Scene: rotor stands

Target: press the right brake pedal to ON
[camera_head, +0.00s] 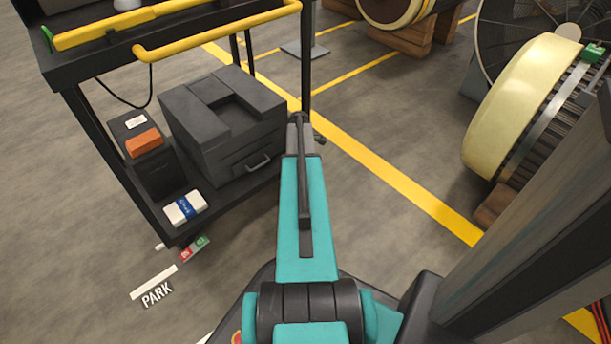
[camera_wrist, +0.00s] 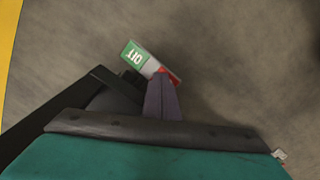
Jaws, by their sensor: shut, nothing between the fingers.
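A small brake pedal plate (camera_wrist: 150,63) shows in the wrist view. Its green end with white lettering is at the upper left, then a pale band, then a red end. The lettering is turned and I cannot read it surely. My gripper (camera_wrist: 162,82) is shut and empty, its tips overlapping the red end in the picture. I cannot tell whether they touch it. A black wheel or bracket (camera_wrist: 112,95) sits beside the plate. In the head view my teal arm reaches to the cart's right leg and hides this pedal. A second red-and-green pedal (camera_head: 195,248) lies at the cart's near left corner.
The black cart (camera_head: 102,137) has yellow handles (camera_head: 215,32) and carries a grey case (camera_head: 225,125), an orange block (camera_head: 144,141) and a white-blue box (camera_head: 185,207). A rotor (camera_head: 520,105) stands at the right. A yellow floor line (camera_head: 400,183) crosses open floor between.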

